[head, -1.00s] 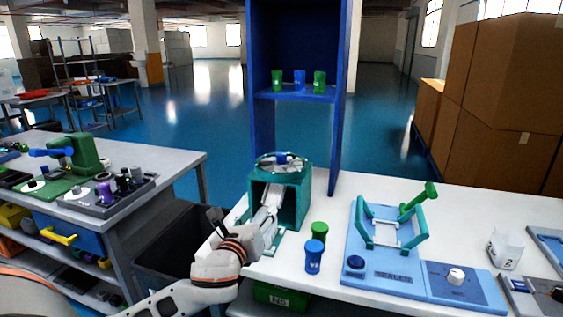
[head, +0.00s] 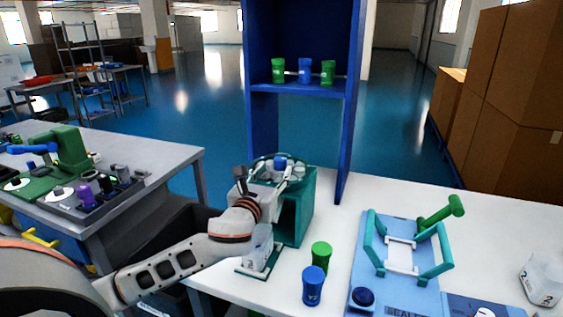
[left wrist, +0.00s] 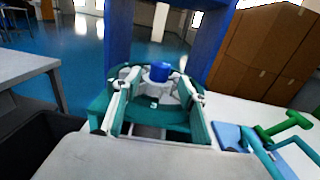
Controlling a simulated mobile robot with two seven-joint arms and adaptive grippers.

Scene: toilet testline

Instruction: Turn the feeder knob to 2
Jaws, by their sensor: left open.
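The feeder is a teal box (head: 303,210) with a round top that carries a blue knob (head: 280,163). In the left wrist view the knob (left wrist: 160,70) stands on a pale hub, and a white 3 shows on the near rim below it. My left gripper (head: 286,176) is at the near side of the feeder top. In the left wrist view its two fingers (left wrist: 158,92) are spread wide, one to each side of the knob and hub, with nothing held. I cannot tell whether a finger touches the feeder. My right gripper is not in view.
A green cup (head: 321,256) and a blue cup (head: 313,286) stand right of the feeder's base. A blue fixture with a green handle (head: 440,213) is further right. A tall blue shelf (head: 345,130) rises behind the feeder. A black bin stands left of it.

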